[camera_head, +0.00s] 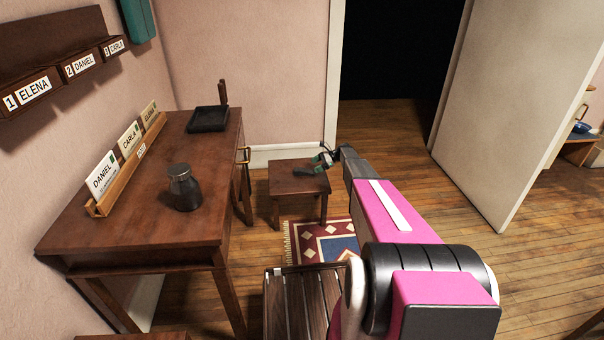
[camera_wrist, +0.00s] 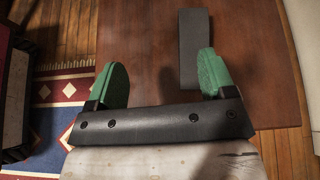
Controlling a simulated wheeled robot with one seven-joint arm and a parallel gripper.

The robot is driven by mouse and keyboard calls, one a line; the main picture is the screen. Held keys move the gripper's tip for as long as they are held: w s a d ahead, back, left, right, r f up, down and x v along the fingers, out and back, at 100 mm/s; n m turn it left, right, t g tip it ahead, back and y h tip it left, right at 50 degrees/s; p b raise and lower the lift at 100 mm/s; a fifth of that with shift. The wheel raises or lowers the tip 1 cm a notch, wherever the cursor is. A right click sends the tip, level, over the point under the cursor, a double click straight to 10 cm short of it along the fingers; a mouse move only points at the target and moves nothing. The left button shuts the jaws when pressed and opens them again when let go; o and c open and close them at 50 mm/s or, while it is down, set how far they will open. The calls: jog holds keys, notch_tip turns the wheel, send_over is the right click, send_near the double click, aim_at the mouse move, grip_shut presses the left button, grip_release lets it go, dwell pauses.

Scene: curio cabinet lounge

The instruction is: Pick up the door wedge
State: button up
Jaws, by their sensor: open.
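The door wedge (camera_wrist: 194,40) looks like a dark grey, narrow block lying on a small wooden stool (camera_head: 285,181). In the wrist view it is near the top, right of the middle, ahead of the right green fingertip. In the head view a small dark shape on the stool top (camera_head: 303,171) seems to be the wedge, partly hidden by my gripper (camera_head: 322,158). My gripper, with green fingers, also shows in the wrist view (camera_wrist: 163,72). It is open and empty over the stool, with the wedge not between its fingers.
A wooden desk (camera_head: 140,215) with a dark jar (camera_head: 184,190), a card rack (camera_head: 130,170) and a black tray (camera_head: 208,119) stands left. A patterned rug (camera_head: 318,240) lies before the stool. An open white door (camera_head: 500,110) and bare floor are right.

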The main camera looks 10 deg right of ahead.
jog(key=m+y, duration=0.1)
send_near(299, 169)
jog(key=shift+v, duration=1)
jog(key=shift+w+f+m, duration=0.1)
jog(key=shift+f+m, duration=0.1)
jog(key=shift+m, duration=0.1)
jog(key=shift+t, duration=0.3)
jog(key=x, duration=1)
jog(key=shift+a, duration=0.25)
jog(key=c, duration=1)
